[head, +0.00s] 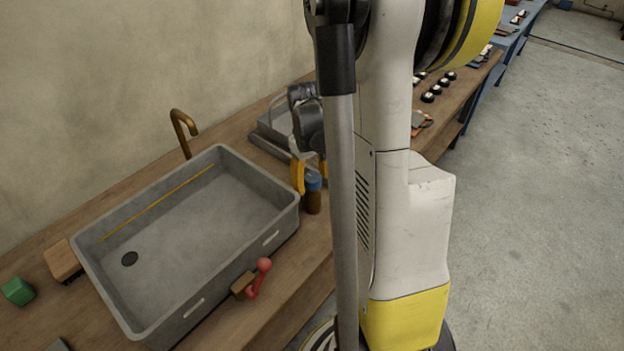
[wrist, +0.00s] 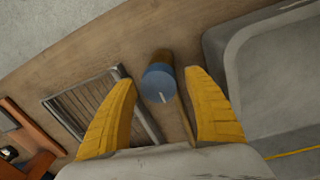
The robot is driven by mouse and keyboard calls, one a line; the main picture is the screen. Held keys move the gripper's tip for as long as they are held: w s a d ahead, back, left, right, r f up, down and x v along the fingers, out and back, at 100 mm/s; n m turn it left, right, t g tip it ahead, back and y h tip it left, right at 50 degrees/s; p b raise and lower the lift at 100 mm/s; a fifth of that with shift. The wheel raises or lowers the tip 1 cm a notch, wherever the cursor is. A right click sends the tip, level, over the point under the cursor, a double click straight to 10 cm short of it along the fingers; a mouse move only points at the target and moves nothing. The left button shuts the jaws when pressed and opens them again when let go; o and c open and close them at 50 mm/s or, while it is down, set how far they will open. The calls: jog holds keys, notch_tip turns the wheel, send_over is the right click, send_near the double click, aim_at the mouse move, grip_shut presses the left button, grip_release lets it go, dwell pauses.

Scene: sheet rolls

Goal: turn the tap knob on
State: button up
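The blue knob (head: 313,181) sits on top of a brown post beside the sink's right end. In the wrist view the blue knob (wrist: 158,82) lies between my fingers and shows a short white mark on its face. My gripper (head: 311,170) is open above the knob, with its yellow fingers pointing down. In the wrist view my gripper (wrist: 160,76) has one finger on each side of the knob, with gaps visible. The brass tap spout (head: 183,132) stands behind the grey sink (head: 113,218). No water shows.
A red-handled lever (head: 259,277) on a brass base is at the sink's front. A grey wire rack (wrist: 92,98) lies near the knob. A wooden brush (head: 63,261) and green block (head: 18,291) are at left. The wooden bench (head: 275,310) runs along the wall.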

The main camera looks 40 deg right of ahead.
jog(key=c, duration=1)
jog(key=shift+m, duration=0.4)
jog(key=m, duration=0.3)
jog(key=shift+m, duration=0.4)
jog(key=m, duration=0.4)
jog(key=shift+d+m, duration=0.1)
jog(key=shift+m, duration=0.2)
jog(key=m, duration=0.4)
jog(key=shift+g, duration=0.3)
jog(key=m, duration=0.4)
jog(key=shift+m+y, duration=0.3)
jog(key=shift+s, duration=0.1)
